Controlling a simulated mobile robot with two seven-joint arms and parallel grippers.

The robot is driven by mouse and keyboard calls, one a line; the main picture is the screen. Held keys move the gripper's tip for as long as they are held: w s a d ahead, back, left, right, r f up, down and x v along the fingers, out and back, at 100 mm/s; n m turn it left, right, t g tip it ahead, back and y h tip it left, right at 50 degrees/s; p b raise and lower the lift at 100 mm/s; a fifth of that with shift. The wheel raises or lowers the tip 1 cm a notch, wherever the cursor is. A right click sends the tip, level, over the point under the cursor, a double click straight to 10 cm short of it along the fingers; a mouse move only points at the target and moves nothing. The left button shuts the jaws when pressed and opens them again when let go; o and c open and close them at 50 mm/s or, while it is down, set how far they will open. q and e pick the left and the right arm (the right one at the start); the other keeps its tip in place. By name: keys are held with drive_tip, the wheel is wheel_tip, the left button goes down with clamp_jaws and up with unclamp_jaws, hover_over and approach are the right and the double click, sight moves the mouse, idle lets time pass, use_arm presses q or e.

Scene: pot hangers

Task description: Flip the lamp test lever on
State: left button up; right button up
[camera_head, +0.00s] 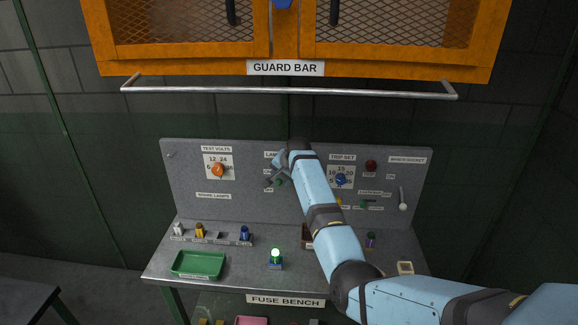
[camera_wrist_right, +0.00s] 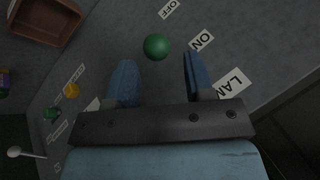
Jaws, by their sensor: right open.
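The lamp test lever shows as a green ball knob (camera_wrist_right: 156,46) in the right wrist view, beside the ON label (camera_wrist_right: 202,40) and the OFF label (camera_wrist_right: 168,9). In the head view the green knob (camera_head: 281,183) is small, under the partly hidden LAMP label. My right gripper (camera_wrist_right: 156,68) is open, its two blue fingers on either side of and just short of the knob. In the head view my right gripper (camera_head: 277,168) is at the panel, covering part of the label. I cannot tell whether it touches the lever or which way the lever leans. My left gripper is not in view.
A green lamp (camera_head: 275,254) glows on the bench. An orange dial (camera_head: 218,170) is left of my gripper; a blue dial (camera_head: 341,180) and red button (camera_head: 371,166) are right. A guard bar (camera_head: 290,90) spans above. A green tray (camera_head: 198,264) sits front left.

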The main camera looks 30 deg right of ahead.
drive_tip(key=v, duration=0.9)
drive_tip(key=shift+b, duration=0.45)
drive_tip(key=shift+f, duration=0.15)
drive_tip(key=s+a+f+n+t+h, duration=0.1)
drive_tip(key=s+a+f+n, duration=0.25)
drive_tip(key=s+f, duration=0.75)
drive_tip(key=s+a+f+n+t, duration=0.15)
drive_tip(key=s+f+n, duration=0.25)
drive_tip(key=s+f, duration=0.7)
drive_tip(key=s+a+f+n+y, duration=0.1)
drive_tip(key=s+a, duration=0.3)
drive_tip(key=s, duration=0.4)
drive_tip(key=s+a+f+n+t+y, duration=0.1)
drive_tip(key=s+a+f+n, duration=0.2)
drive_tip(key=s, duration=0.5)
drive_tip(key=s+a+f+n+y, duration=0.1)
drive_tip(key=s+a+f+n, duration=0.1)
drive_tip(key=s+a, duration=0.4)
drive_tip(key=shift+s+f+t+y, duration=0.35)
drive_tip(key=shift+s+f+y, duration=0.1)
drive_tip(key=shift+s, duration=0.75)
